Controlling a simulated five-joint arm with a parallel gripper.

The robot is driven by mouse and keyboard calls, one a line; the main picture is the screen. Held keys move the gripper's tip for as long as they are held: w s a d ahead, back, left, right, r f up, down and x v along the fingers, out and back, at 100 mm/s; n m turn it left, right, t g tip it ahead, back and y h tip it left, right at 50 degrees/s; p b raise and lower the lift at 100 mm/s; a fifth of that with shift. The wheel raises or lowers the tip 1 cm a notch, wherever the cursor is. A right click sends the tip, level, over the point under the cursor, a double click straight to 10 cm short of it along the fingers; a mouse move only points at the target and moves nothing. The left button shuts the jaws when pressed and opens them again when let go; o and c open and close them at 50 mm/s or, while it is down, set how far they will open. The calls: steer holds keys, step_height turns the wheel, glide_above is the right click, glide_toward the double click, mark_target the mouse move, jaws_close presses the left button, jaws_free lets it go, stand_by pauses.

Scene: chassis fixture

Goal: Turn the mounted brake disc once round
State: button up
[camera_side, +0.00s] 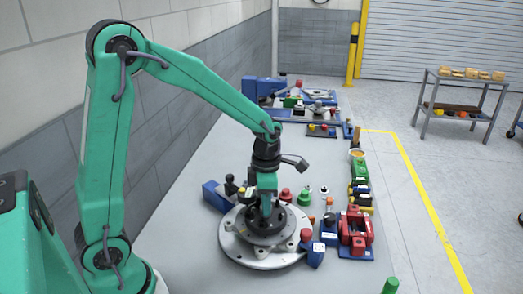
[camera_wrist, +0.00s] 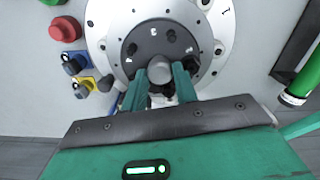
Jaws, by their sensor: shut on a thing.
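The mounted brake disc (camera_side: 262,258) lies flat on the table, a light grey round plate with a dark raised hub in its middle. In the wrist view its pale ring (camera_wrist: 215,28) surrounds the dark hub (camera_wrist: 150,38), which carries several dark studs and white letters. My gripper (camera_side: 266,208) points down over the hub. In the wrist view the gripper (camera_wrist: 160,77) has its green fingers shut on a round grey peg (camera_wrist: 159,66) at the hub's near edge. The fingers and wrist hide part of the hub.
A blue block (camera_side: 214,196) stands left of the disc. A blue clamp (camera_side: 314,256) sits at its right edge, with a red fixture (camera_side: 355,238) beyond. A red button (camera_side: 286,195) and a green knob (camera_side: 304,198) stand behind. Bare table lies to the disc's left front.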

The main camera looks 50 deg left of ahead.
steer(key=shift+n, duration=0.7)
steer(key=shift+n, duration=1.7)
steer(key=o, duration=0.6)
steer(key=shift+o, duration=0.2)
steer(key=shift+m, duration=0.3)
steer(key=shift+m, duration=1.5)
